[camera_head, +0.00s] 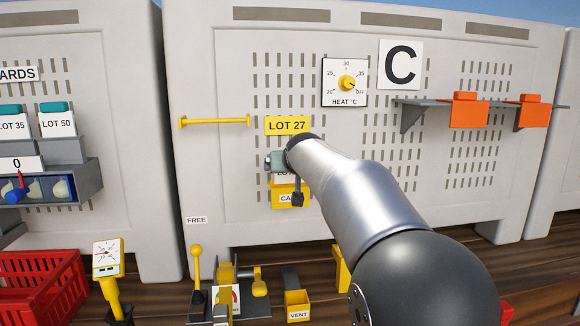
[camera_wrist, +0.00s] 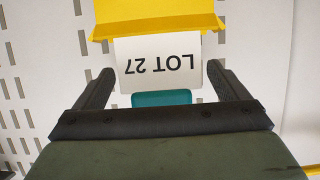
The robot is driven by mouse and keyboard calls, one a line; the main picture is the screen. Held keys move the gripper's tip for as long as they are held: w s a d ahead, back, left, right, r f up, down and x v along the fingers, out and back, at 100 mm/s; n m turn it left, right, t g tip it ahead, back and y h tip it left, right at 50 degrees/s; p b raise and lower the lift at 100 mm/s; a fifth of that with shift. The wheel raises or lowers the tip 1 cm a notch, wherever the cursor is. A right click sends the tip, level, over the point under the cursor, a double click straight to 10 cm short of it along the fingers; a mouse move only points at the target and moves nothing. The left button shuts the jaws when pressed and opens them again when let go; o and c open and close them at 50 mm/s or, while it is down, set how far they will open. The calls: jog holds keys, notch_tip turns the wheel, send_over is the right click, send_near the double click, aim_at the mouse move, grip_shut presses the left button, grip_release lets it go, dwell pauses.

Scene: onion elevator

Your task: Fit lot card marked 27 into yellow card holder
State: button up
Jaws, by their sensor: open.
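The white lot card marked LOT 27 (camera_wrist: 160,64) has a teal tab (camera_wrist: 162,98) and shows upside down in the wrist view. Its far end meets the lip of the yellow card holder (camera_wrist: 155,15) and appears to sit inside it. My gripper (camera_wrist: 160,72) is open, with one dark finger on each side of the card and gaps between fingers and card. In the head view the yellow holder (camera_head: 284,188) hangs on the wall panel below a yellow LOT 27 sign (camera_head: 288,125). My arm and gripper hide most of the card there.
A yellow bar (camera_head: 214,122) sticks out left of the sign. A heat dial (camera_head: 345,83) is above right. Cards LOT 35 and LOT 50 (camera_head: 57,124) stand in a rack at left. Levers and a VENT box (camera_head: 298,305) are below. Orange blocks (camera_head: 468,110) sit on the right shelf.

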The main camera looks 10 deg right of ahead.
jog(key=b+v, duration=0.3)
jog(key=v, duration=0.9)
jog(key=s+f+g, duration=0.3)
jog(key=s+f, duration=0.3)
jog(key=f, duration=0.4)
jog(key=s+f+g, duration=0.3)
jog(key=s+f, duration=0.2)
jog(key=f, duration=0.4)
jog(key=s+f+g, duration=0.7)
jog(key=s+f, duration=1.3)
jog(key=s, duration=0.3)
jog(key=shift+s+n, duration=0.2)
jog(key=shift+n, duration=0.1)
jog(key=shift+f, duration=0.1)
